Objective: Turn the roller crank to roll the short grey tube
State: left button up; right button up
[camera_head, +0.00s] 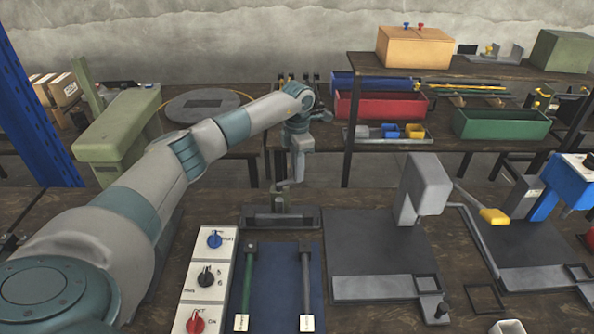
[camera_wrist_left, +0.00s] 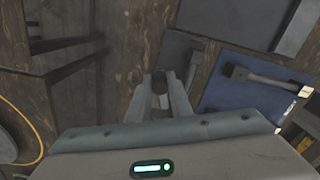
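My left gripper (camera_head: 287,186) points down over a dark grey bench device (camera_head: 308,216) with a low base and a small greenish post. It may be the roller, but my gripper and arm hide much of it and I cannot make out its crank. In the left wrist view the gripper's fingers (camera_wrist_left: 165,88) stand a little apart, with something small and dark at the gap; I cannot tell whether they grip it. A grey long-handled tool (camera_head: 306,272) with a white tag lies on the blue mat (camera_head: 277,290). I cannot pick out a short grey tube. My right gripper is out of view.
A white panel (camera_head: 208,268) with blue, black and red knobs is left of the mat. A grey press (camera_head: 425,188) stands to the right, and a blue press (camera_head: 565,188) beyond it. A shelf behind holds red (camera_head: 380,108) and green (camera_head: 500,124) bins.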

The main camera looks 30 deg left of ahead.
pick_arm(q)
jog(key=o, duration=0.3)
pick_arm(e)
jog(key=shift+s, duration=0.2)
